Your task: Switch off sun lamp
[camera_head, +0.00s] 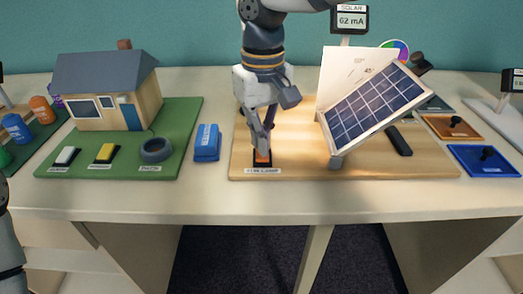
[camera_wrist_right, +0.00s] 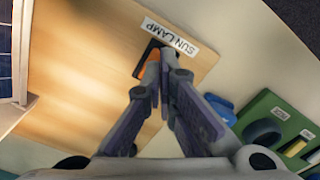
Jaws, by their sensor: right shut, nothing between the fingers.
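The sun lamp switch (camera_head: 262,158) is an orange rocker in a black frame at the front left of a wooden board (camera_head: 215,0) is not used here.THINGS: The sun lamp switch (camera_head: 262,158) is an orange rocker in a black frame, near the front left of the wooden board (camera_head: 400,168). A label reading "SUN LAMP" (camera_wrist_right: 170,36) lies beside it. My right gripper (camera_head: 266,148) is shut and empty, pointing down right at the switch. In the right wrist view its fingertips (camera_wrist_right: 167,66) overlap the orange rocker (camera_wrist_right: 151,66); I cannot tell whether they touch it. The solar meter (camera_head: 351,19) reads 62 mA. I cannot make out the lamp itself. My left gripper is not in view.
A tilted solar panel (camera_head: 375,105) stands on the board, right of my right gripper. A model house (camera_head: 107,92) stands on a green base (camera_head: 185,130) with switches. The table front (camera_head: 300,205) is clear.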

